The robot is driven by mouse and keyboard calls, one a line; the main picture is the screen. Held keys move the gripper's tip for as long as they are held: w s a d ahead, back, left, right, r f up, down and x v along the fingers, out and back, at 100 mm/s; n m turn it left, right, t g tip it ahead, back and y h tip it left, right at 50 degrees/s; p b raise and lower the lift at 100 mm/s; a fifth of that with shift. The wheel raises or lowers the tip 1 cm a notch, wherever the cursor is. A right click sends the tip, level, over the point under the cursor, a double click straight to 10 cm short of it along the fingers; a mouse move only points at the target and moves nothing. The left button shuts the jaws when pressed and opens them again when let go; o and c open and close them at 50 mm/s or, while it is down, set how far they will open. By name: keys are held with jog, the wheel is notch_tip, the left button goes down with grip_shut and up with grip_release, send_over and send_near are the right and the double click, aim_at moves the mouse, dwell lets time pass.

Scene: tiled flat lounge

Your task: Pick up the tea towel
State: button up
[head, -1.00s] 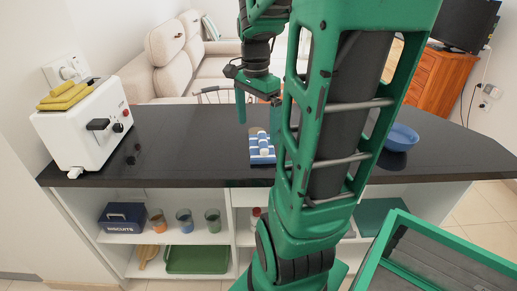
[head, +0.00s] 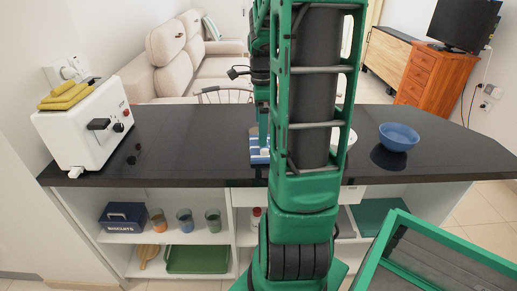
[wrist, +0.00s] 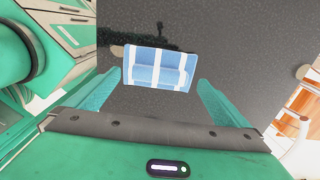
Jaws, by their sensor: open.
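The tea towel (head: 254,158) is a folded blue and white striped cloth on the dark worktop, partly hidden behind my arm in the head view. In the wrist view the towel (wrist: 160,69) lies flat, just beyond and between the fingertips of my gripper (wrist: 158,80). The two green fingers are spread apart, with nothing held between them. The gap between fingertips and towel is hard to judge. In the head view my gripper is mostly hidden by my arm.
A white round item (head: 350,137) shows partly behind my arm. Open shelves below hold a blue biscuit tin (head: 124,217) and several tumblers.

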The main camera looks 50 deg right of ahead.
jog(key=f, duration=0.5)
jog(key=shift+s+d, duration=0.15)
jog(key=shift+s, duration=0.15)
jog(key=c, duration=0.8)
jog(key=shift+r, duration=0.15)
